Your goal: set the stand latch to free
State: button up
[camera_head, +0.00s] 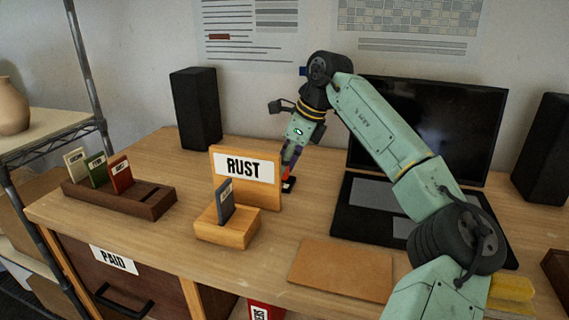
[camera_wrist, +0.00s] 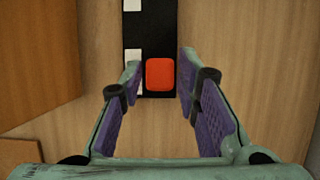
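The wooden stand (camera_head: 228,234) with a RUST sign (camera_head: 243,166) holds a grey card upright in its slot. Behind the sign's right edge, a black strip (camera_head: 290,185) lies on the desk, partly hidden by my arm and the sign. In the wrist view the black strip (camera_wrist: 165,28) has white marks along its left side. A red block (camera_wrist: 159,75), apparently the latch's slider, sits at the strip's near end. My gripper (camera_wrist: 160,76) is open, one finger on each side of the red block. Contact cannot be told. No lettering for free is readable.
A dark rack (camera_head: 145,203) with several coloured cards stands at left. A black speaker (camera_head: 195,108) stands behind, and a laptop (camera_head: 425,125) is at right. A brown mat (camera_head: 342,269) lies in front. The sign board stands close to my gripper.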

grip_shut()
dwell(0.5)
